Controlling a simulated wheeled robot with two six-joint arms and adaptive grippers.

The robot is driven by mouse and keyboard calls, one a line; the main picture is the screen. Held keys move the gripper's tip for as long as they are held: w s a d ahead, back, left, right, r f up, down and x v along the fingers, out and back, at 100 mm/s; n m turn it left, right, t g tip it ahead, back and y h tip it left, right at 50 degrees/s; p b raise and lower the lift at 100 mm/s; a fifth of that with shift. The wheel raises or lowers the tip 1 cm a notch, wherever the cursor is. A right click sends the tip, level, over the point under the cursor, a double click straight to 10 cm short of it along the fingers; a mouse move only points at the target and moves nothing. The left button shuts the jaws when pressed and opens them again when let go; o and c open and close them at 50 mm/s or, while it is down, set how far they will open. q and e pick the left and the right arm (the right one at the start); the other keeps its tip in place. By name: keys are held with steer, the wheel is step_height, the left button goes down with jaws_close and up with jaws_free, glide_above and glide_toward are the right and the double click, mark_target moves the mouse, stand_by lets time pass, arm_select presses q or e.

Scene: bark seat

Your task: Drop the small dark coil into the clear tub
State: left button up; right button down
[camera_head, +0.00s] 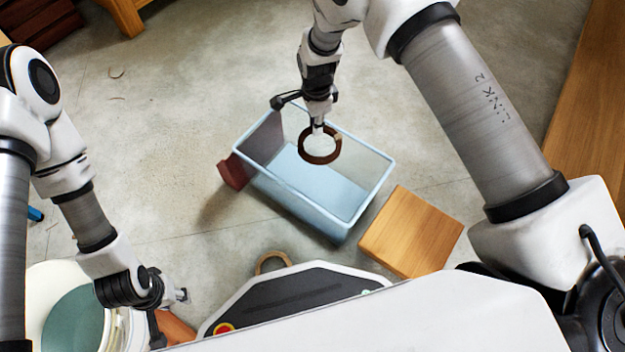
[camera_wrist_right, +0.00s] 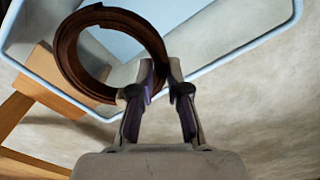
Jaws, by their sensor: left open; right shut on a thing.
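The small dark coil (camera_head: 304,146) is a brown ring held by my right gripper (camera_head: 318,124). In the right wrist view the coil (camera_wrist_right: 66,62) hangs at the fingertips of my right gripper (camera_wrist_right: 160,78), which is shut on its rim. The clear tub (camera_head: 352,226) is a see-through bluish box with a pale rim, open at the top. In the head view the coil overlaps the tub's opening; its height above the rim is hard to tell. My left gripper (camera_head: 170,298) is open at the lower left, away from the tub.
A wooden block (camera_head: 412,232) stands right of the tub, and a dark red block (camera_head: 233,173) touches or nearly touches its left side. A tan ring (camera_head: 268,261) lies on the floor near my base. A round white container (camera_head: 52,282) is at lower left. The upper-left floor is mostly clear.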

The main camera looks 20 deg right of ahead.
step_height(320, 180, down, 5)
steer(key=b, duration=0.3)
steer(key=shift+r, duration=0.2)
steer(key=c, duration=1.1)
jaws_free()
steer(key=shift+o, duration=0.2)
steer(key=shift+r, duration=0.15)
step_height(320, 180, up, 12)
steer(key=shift+f, duration=0.1)
